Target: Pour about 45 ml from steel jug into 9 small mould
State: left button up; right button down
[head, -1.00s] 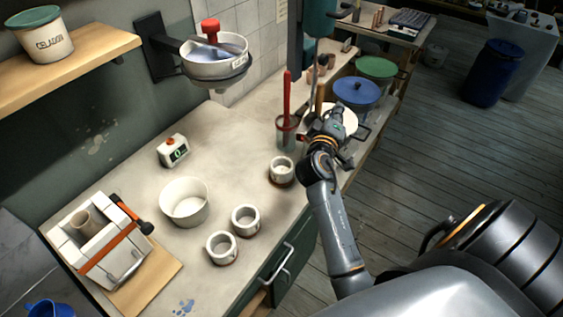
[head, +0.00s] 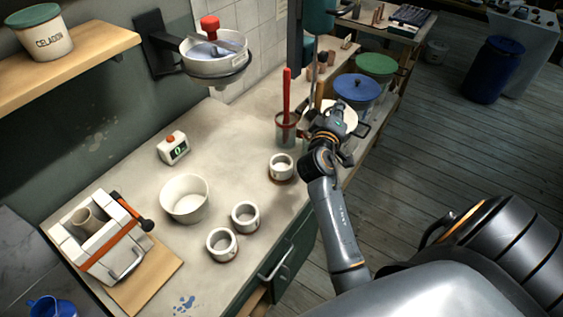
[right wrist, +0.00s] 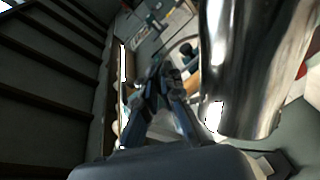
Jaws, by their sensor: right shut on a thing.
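My right gripper (head: 327,122) is over the far right part of the worktop, seen mostly from behind. In the right wrist view, its dark fingers (right wrist: 163,95) are beside a shiny steel jug (right wrist: 245,70), and it is shut on the jug. In the head view the gripper and arm hide the jug, so I cannot tell its tilt or contents there. Three small white moulds stand on the worktop: one nearest the gripper (head: 282,166), one in the middle (head: 245,215) and one at the front (head: 221,243). No number is readable on them. My left gripper is not in view.
A white bowl (head: 185,198), a timer (head: 173,148) and a strapped block mould (head: 98,240) stand left on the worktop (head: 225,130). A jar with a red-handled tool (head: 287,130) is close left of the gripper. Lidded blue (head: 356,90) and green (head: 376,66) buckets are behind.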

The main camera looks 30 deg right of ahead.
jog(key=shift+r, duration=0.1)
dwell(0.8)
jog(key=shift+s+d+r+m+p, duration=0.2)
jog(key=shift+d+m+p, duration=0.25)
jog(key=shift+p, duration=0.25)
jog(key=shift+s+d+f+m+y, duration=0.15)
jog(key=shift+d+f+m+y, duration=0.1)
jog(key=shift+m+y, duration=0.15)
jog(key=shift+s+d+f+m+y+p, duration=0.15)
jog(key=shift+s+d+f+m+p, duration=0.15)
jog(key=shift+d+f+m, duration=0.1)
jog(key=shift+s+d+f+m+y+p, duration=0.15)
jog(key=shift+d+f+m+p, duration=0.1)
jog(key=shift+f, duration=0.15)
jog(key=shift+s+d+f+m+y+p, duration=0.2)
jog(key=shift+d+f+m+y+p, duration=0.15)
jog(key=shift+d+f+m+y, duration=0.25)
jog(key=shift+s+d+f+m+y+p, duration=0.3)
jog(key=shift+d+f+m+y, duration=0.1)
jog(key=shift+f+m, duration=0.35)
jog(key=shift+s+d+f+m+y+p, duration=0.15)
jog(key=shift+d+f+m+y+p, duration=0.25)
jog(key=shift+d+f+m, duration=0.25)
jog(key=shift+a+f, duration=0.1)
jog(key=shift+a, duration=0.05)
